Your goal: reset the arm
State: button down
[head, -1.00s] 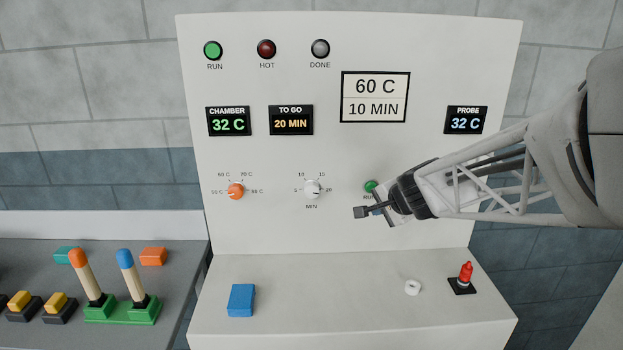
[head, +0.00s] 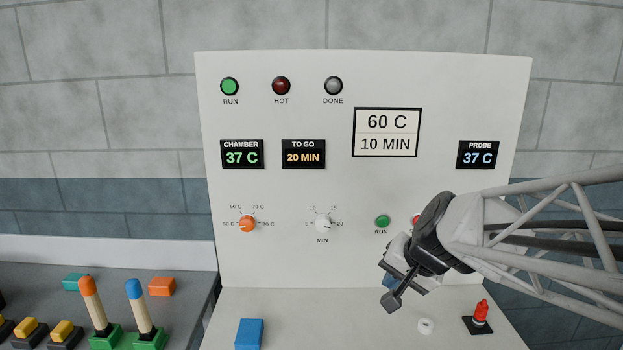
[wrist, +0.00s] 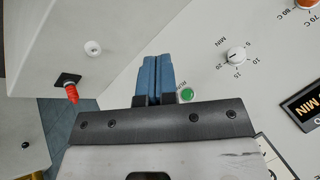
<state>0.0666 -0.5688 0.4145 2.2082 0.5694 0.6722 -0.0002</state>
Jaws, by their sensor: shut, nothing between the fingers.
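My gripper (head: 392,300) is in front of the lower right of the white furnace panel (head: 270,265), pointing down and to the left. Its fingers are shut together with nothing between them; the blue fingers also show closed in the wrist view (wrist: 155,78). The green RUN button (head: 383,222) is just above and left of the gripper, apart from it. It shows beside the fingers in the wrist view (wrist: 186,95). A red button (head: 416,220) is partly hidden behind my wrist.
The orange temperature knob (head: 247,224) and white MIN knob (head: 323,223) are left on the panel. The ledge below holds a blue block (head: 249,333), a white ring (head: 425,326) and a red peg (head: 481,312) on a black base. Coloured handles (head: 141,307) stand on the grey table at left.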

jog(key=s+d+f+n+g+h, duration=0.1)
jog(key=s+n+h, duration=0.1)
jog(key=s, duration=0.7)
jog(key=s+d+n+g+h, duration=0.2)
jog(key=s, duration=0.6)
jog(key=shift+s+f+n, duration=0.35)
jog(key=shift+f+n, duration=0.05)
